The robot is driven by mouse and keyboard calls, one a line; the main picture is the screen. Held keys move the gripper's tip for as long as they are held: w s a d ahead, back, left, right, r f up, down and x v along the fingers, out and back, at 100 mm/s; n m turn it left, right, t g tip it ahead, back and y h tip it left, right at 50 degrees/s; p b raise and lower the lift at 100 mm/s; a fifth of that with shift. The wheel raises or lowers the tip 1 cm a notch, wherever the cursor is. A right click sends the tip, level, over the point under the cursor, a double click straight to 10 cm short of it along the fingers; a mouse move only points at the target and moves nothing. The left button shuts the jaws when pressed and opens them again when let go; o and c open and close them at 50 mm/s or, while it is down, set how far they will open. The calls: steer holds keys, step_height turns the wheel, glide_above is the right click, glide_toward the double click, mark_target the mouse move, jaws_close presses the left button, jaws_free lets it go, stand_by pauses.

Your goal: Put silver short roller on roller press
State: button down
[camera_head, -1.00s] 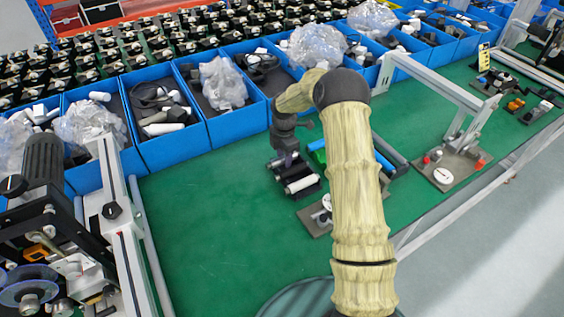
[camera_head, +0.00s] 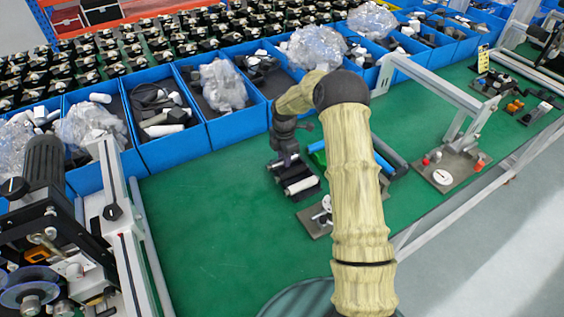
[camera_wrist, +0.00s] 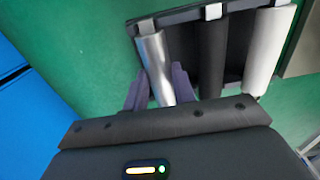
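The silver short roller (camera_wrist: 153,58) lies at the left end of a dark rack (camera_wrist: 180,18) in the wrist view, beside a black roller (camera_wrist: 211,55) and a white roller (camera_wrist: 264,50). My gripper (camera_wrist: 158,70) has one purple-grey finger on each side of the silver roller; the fingers look open, very close to its sides. In the head view my gripper (camera_head: 287,158) is down at the rack (camera_head: 302,187), and the arm hides part of it. I cannot tell for sure which device is the roller press; a machine (camera_head: 45,215) with a black cylinder stands at the left.
A row of blue bins (camera_head: 165,152) with parts and plastic bags runs behind the green table. A metal frame fixture (camera_head: 455,165) stands on the right. Blue and grey bars lie right of the rack, partly behind my arm. The green tabletop (camera_head: 215,225) left of the rack is clear.

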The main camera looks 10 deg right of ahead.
steer(key=shift+r+p, duration=1.75)
steer(key=shift+r, duration=0.5)
steer(key=shift+r, duration=0.1)
